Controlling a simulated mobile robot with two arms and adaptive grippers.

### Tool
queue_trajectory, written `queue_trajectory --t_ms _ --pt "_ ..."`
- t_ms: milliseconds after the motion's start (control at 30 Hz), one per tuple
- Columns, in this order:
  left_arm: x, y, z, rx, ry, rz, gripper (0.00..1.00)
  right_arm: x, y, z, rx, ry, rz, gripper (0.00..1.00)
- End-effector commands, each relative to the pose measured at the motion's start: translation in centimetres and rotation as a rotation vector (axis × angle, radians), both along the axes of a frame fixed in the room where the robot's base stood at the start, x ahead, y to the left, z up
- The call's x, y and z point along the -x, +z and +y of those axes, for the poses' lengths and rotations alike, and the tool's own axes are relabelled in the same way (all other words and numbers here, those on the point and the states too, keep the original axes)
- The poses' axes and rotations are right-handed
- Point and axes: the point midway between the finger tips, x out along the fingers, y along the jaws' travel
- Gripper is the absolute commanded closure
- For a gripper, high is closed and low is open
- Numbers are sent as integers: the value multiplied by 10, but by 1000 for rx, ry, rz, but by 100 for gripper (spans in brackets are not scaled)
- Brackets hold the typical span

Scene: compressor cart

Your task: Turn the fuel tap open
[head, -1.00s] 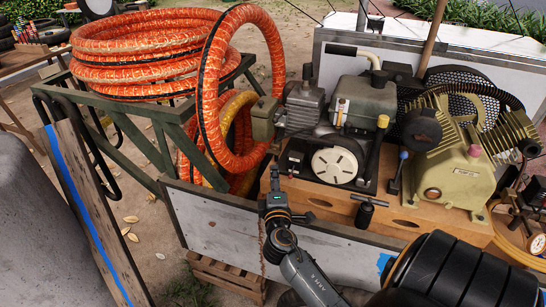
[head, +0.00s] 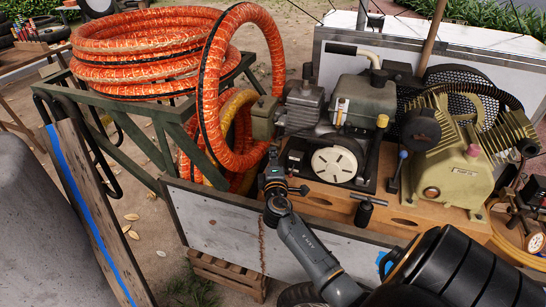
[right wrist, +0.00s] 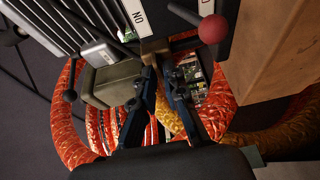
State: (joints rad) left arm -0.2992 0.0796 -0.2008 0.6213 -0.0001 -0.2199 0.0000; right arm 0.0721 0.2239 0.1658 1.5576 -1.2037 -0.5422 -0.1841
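The engine (head: 335,150) stands on the cart's wooden board, with a grey-green tank (head: 365,100) on top. My right gripper (head: 272,155) is just left of the engine's lower left side, below an olive box (head: 263,118). In the right wrist view my right gripper (right wrist: 159,67) has its two dark fingers partly apart, with a narrow gap at the tips. A small brass-brown block (right wrist: 155,48) lies just beyond the tips; it may be the fuel tap, but I cannot tell for sure. Contact is unclear. My left gripper is out of view.
A red ball knob (right wrist: 213,28) stands right of the fingers near a lettered white label (right wrist: 137,14). The olive box (right wrist: 112,83) is close on their left. Orange hose (head: 150,50) coils on a green frame.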

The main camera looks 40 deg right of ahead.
Motion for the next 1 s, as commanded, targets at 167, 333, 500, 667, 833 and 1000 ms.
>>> queue_trajectory --t_ms 167,333,500,667,833,1000 --pt "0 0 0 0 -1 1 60 0 0 0 0 0 0 100" --pt "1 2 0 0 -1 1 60 0 1 0 3 0 8 100" --pt "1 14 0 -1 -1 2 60 0 4 0 23 0 47 100" --pt "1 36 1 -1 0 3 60 0 7 1 63 1 127 100" --pt "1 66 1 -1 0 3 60 0 11 1 128 1 253 100" --pt "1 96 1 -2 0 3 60 0 13 1 202 1 396 100"
